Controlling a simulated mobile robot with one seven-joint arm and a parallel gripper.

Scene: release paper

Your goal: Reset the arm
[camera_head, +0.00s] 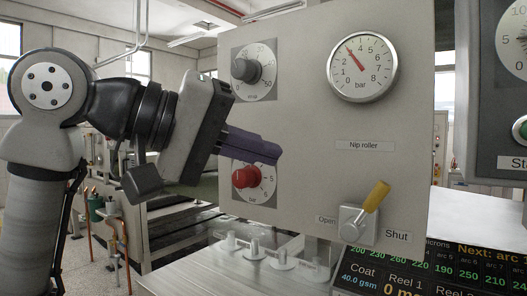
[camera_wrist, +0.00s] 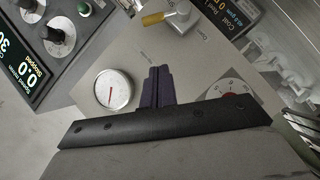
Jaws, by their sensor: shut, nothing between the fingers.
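My gripper (camera_head: 276,153) reaches in from the left, in front of the grey panel (camera_head: 300,110). Its purple fingers are closed together with nothing between them. In the head view the fingers pass just above the red knob (camera_head: 246,177). In the wrist view the shut fingers (camera_wrist: 160,69) stand between the round pressure gauge (camera_wrist: 113,91) and the red knob, which is partly hidden by the gripper body. I cannot tell how far the fingertips are from the panel.
The panel also carries a dark knob (camera_head: 246,70), the bar gauge (camera_head: 362,67) and a yellow-handled lever (camera_head: 375,197) between Open and Shut labels. A display (camera_head: 420,265) lies below right. Another control box (camera_head: 495,100) stands at the right edge.

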